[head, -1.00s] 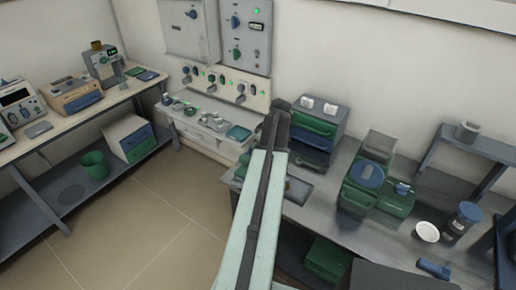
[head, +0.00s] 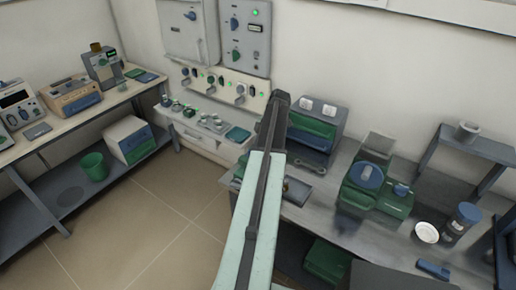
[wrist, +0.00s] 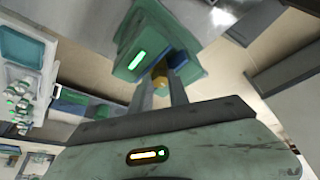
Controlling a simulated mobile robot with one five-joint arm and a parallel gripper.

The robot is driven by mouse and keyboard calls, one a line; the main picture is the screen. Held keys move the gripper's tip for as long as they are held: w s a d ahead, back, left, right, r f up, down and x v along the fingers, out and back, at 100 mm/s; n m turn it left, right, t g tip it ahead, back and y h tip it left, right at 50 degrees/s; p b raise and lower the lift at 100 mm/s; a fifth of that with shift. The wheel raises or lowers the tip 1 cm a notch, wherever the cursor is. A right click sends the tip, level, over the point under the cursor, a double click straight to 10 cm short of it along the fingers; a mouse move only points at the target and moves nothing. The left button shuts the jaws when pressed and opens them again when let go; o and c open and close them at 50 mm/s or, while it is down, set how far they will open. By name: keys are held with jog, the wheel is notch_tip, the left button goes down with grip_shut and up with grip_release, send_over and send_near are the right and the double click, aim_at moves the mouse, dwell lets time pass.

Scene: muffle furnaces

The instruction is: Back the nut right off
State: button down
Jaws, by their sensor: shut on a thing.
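In the wrist view my gripper (wrist: 162,88) has its two fingers close together around a small brass-yellow piece, apparently the nut (wrist: 160,74). The piece sits against a green block (wrist: 140,42) with a blue part and a lit strip. The thread or stud behind the nut cannot be made out. In the head view my arm reaches over the front edge of the grey bench, and its far end hides the gripper and the nut.
A grey bench (head: 327,208) runs right, with a green-fronted box (head: 313,133), a blue-topped green device (head: 367,178), a white dish (head: 427,232) and a jar (head: 462,220). A control panel (head: 242,38) hangs on the wall. Open floor (head: 150,222) lies left of my arm.

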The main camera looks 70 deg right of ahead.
jog(key=shift+s+n, duration=0.1)
jog(key=shift+n, duration=0.3)
jog(key=c, duration=1.2)
grip_release()
jog(key=shift+c, duration=0.2)
jog(key=p+v, duration=0.7)
jog(key=shift+d+r, duration=0.2)
jog(key=shift+r, duration=0.15)
